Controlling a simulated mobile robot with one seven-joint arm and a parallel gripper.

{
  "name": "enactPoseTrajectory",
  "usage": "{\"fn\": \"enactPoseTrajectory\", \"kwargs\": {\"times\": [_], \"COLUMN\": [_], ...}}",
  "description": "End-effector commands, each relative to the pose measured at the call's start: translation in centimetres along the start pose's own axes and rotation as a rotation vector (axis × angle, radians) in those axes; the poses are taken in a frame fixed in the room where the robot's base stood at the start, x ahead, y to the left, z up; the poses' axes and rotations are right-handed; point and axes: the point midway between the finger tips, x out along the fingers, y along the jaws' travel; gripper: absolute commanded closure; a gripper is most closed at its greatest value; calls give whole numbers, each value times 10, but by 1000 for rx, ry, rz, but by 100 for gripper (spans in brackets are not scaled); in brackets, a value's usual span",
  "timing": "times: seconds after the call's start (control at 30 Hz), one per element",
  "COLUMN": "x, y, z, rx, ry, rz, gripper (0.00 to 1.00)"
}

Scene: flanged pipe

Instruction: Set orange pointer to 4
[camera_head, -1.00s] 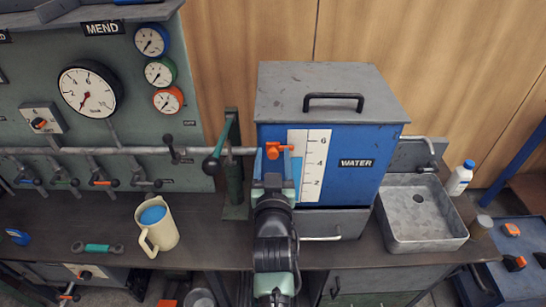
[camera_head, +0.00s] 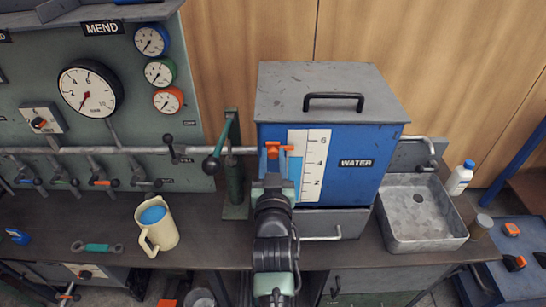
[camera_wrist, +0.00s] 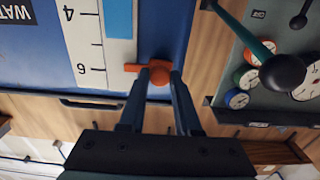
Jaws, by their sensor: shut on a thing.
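The orange pointer (camera_head: 273,152) is at the left side of the white scale (camera_head: 315,165) on the front of the blue water tank (camera_head: 356,145). Its arm points right, toward the scale. In the head view it looks a little below the 6 mark; in the wrist view, which is upside down, the pointer (camera_wrist: 135,67) looks about level with 6. A light blue column on the scale (camera_wrist: 118,18) ends between 4 and 6. My gripper (camera_head: 273,165) is in front of the tank, and its fingers (camera_wrist: 160,78) are shut on the pointer's round orange knob.
A horizontal pipe with a dark green lever (camera_head: 217,155) is just left of the tank. A cream jug (camera_head: 158,232) and a wrench (camera_head: 97,247) are on the bench at left. A metal sink (camera_head: 420,220) is at right.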

Motion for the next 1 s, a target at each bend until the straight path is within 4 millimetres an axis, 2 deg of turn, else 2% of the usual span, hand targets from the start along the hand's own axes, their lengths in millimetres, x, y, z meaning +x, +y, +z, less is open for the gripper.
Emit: {"fn": "enactPoseTrajectory", "kwargs": {"times": [0.77,0.87,1.0], "x": [0,0,0], "y": [0,0,0], "z": [1,6,23], "rx": [0,0,0], "ry": [-1,-1,-2], "rz": [0,0,0], "gripper": [100,100,100]}}
